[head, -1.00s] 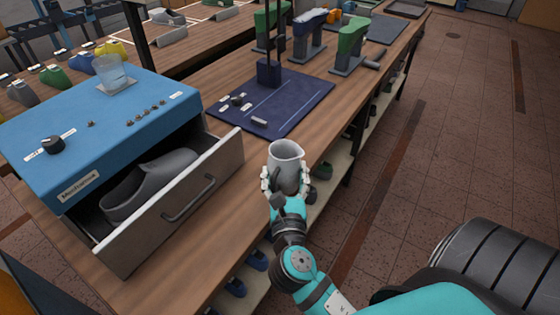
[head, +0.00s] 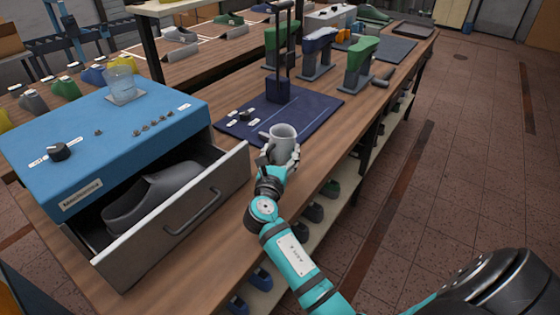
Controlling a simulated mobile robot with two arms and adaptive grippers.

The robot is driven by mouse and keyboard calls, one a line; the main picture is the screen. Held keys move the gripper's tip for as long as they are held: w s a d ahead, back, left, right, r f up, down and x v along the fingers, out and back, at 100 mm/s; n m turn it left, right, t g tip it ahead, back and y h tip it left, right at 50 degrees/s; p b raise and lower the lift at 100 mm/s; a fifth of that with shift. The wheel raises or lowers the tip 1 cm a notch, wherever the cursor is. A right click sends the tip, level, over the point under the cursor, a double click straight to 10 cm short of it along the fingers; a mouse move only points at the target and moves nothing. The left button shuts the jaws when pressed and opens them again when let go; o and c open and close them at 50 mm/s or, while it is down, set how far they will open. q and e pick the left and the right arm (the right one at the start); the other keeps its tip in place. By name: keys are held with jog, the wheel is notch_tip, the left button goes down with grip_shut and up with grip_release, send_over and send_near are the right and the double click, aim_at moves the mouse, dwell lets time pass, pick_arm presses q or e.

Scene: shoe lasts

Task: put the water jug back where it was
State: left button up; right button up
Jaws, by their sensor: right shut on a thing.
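A light grey jug (head: 283,146) with a spout and a side handle is upright near the front edge of the dark blue mat (head: 318,104). My right gripper (head: 281,160) is shut on the jug from the near side. The jug hides part of the mat behind it, and I cannot tell whether its base touches the bench. My left gripper is not in view.
A blue cabinet (head: 130,145) with an open drawer (head: 180,215) holding a dark shoe last (head: 150,195) stands left on the wooden bench (head: 225,265). A clear glass (head: 122,86) sits on the cabinet. A black post (head: 282,60) rises from the mat; coloured lasts on stands are behind.

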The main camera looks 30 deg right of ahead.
aim_at(280, 162)
jog(key=shift+w+d, duration=0.1)
jog(key=shift+w, duration=0.25)
jog(key=shift+f, duration=1.8)
jog(key=shift+b, duration=0.3)
jog(key=o, duration=1.3)
jog(key=shift+f, duration=0.15)
jog(key=shift+o, duration=0.2)
